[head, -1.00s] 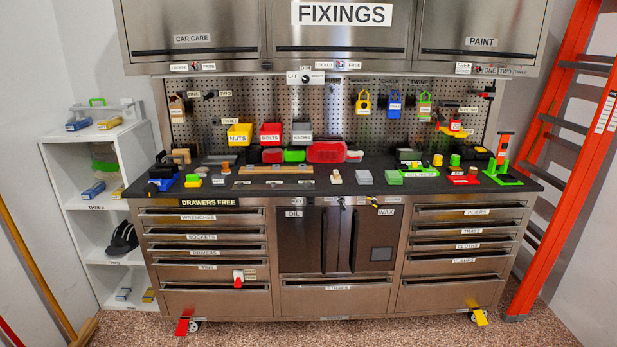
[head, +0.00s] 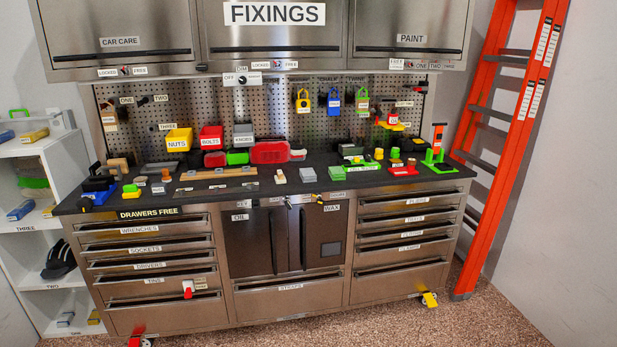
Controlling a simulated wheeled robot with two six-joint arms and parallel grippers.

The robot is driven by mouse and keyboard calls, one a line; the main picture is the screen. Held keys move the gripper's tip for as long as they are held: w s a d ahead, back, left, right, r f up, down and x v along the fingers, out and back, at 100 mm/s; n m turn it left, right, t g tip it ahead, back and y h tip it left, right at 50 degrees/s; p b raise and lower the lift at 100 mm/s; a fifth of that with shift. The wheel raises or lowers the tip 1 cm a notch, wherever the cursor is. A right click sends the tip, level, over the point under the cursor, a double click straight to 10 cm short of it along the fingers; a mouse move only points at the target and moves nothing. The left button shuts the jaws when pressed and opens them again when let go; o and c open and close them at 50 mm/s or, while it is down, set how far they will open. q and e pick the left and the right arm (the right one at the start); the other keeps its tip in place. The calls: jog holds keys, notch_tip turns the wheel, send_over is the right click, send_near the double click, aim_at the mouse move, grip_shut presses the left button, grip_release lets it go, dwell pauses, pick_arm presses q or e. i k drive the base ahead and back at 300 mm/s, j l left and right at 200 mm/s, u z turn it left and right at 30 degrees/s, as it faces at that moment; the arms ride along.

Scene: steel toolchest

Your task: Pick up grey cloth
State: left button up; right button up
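A small flat grey block (head: 307,175) lies on the dark worktop near the front edge, right of the middle. It may be the folded grey cloth, but it is too small to tell for sure. A similar green block (head: 338,174) lies just right of it, and a small wooden-handled item (head: 279,176) lies to its left. A shut drawer in the right-hand stack has a label that seems to read CLOTHS (head: 411,235). Neither of my grippers is in view.
The steel toolchest's worktop (head: 225,199) carries many small items, with yellow (head: 178,139) and red (head: 211,138) bins behind. An orange ladder (head: 507,140) leans at right. White shelves (head: 20,260) stand at left. The speckled floor (head: 390,325) in front is clear.

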aim_at(307, 175)
jog(key=i+l+u, duration=0.4)
jog(key=i+l, duration=0.65)
jog(key=i, duration=0.05)
